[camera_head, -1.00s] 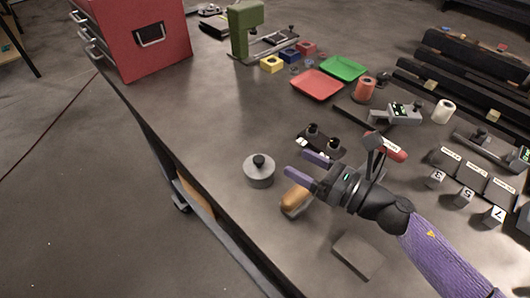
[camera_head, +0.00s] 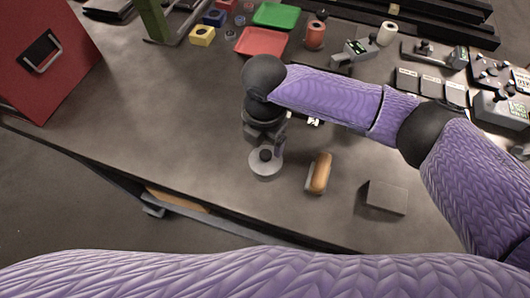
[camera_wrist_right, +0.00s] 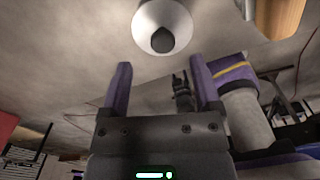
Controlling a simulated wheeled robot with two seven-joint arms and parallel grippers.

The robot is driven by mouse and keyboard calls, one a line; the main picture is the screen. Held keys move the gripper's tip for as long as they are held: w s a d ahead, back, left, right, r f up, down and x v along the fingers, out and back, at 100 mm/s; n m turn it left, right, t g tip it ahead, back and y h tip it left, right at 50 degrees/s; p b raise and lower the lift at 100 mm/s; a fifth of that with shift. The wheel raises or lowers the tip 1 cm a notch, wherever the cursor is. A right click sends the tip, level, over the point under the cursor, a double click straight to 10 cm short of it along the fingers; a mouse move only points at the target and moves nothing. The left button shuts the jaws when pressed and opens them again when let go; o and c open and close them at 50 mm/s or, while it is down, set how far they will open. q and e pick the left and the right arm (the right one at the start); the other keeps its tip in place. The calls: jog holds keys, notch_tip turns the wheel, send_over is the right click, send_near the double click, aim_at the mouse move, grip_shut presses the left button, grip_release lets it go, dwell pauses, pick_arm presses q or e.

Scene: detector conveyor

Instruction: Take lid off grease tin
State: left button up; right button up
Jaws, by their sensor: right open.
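The grease tin (camera_head: 258,170) is a small round grey tin standing upright on the table, in the lower middle of the head view. Its lid carries a black knob (camera_head: 265,155) and sits on top. In the wrist view the tin (camera_wrist_right: 150,15) is seen from above, its knob (camera_wrist_right: 162,40) beyond the fingertips. My right gripper (camera_head: 270,144) points down close above the tin, partly hidden by its own wrist. In the wrist view its purple fingers (camera_wrist_right: 161,70) are apart with nothing between them. My left gripper is out of view.
A wooden-handled brush (camera_head: 320,173) lies right of the tin, and a grey block (camera_head: 386,197) is further right. A red cabinet (camera_head: 40,60) stands at the far left. Red (camera_head: 262,42) and green (camera_head: 273,15) trays lie behind. The table left of the tin is clear.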

aim_at(266, 153)
notch_tip(266, 153, down, 5)
jog(key=shift+d+f+b, duration=0.15)
jog(key=shift+f+b, duration=0.05)
jog(key=shift+b, duration=0.2)
jog(key=shift+r, duration=0.1)
grip_shut()
